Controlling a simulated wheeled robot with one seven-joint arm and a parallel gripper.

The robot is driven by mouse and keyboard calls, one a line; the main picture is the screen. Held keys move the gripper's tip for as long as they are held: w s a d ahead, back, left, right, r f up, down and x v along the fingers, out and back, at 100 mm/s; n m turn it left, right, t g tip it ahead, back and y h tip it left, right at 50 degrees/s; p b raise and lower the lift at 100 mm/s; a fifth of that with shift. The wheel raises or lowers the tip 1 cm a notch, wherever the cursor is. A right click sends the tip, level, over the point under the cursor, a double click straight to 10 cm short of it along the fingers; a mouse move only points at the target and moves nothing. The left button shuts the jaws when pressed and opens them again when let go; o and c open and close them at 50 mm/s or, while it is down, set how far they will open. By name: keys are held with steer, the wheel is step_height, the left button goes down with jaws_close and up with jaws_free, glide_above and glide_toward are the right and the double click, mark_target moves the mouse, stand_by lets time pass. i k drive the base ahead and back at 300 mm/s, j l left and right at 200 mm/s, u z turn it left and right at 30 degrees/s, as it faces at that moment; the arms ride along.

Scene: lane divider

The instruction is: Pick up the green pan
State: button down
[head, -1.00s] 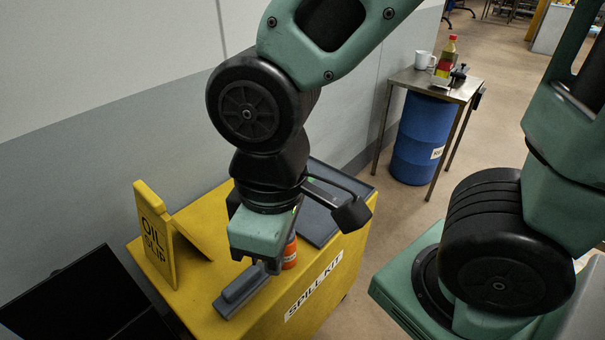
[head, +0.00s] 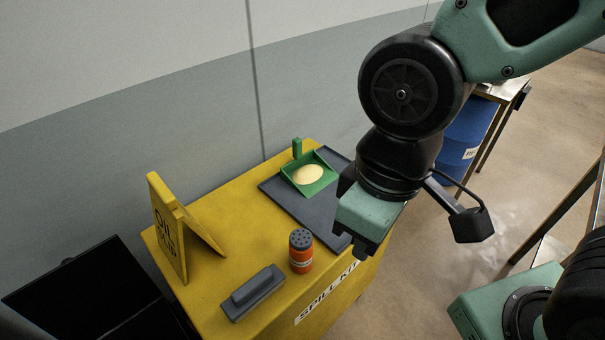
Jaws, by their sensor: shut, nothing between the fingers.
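The green pan (head: 325,181) is a dustpan with an upright green handle at its back left. It holds a pale yellow heap (head: 307,174). The pan rests on a dark grey mat (head: 284,206) on top of the yellow spill kit box (head: 215,262). My gripper (head: 358,252) is shut and empty, pointing down in front and to the right of the pan, by the box's front right edge. The pan is in plain view, apart from my gripper.
An orange shaker with a grey top (head: 301,252) and a grey block (head: 253,293) stand at the front of the box. A yellow oil slip sign (head: 170,230) stands at its left. A black bin (head: 90,295) is at lower left, a blue drum (head: 462,135) behind right.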

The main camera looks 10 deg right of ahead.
mark_target(308, 174)
steer(key=u, duration=1.65)
steer(key=z, duration=1.6)
steer(key=i+l+u, duration=0.2)
steer(key=l+u, duration=0.25)
steer(key=i+l+u, duration=0.1)
steer(key=l+u, duration=0.85)
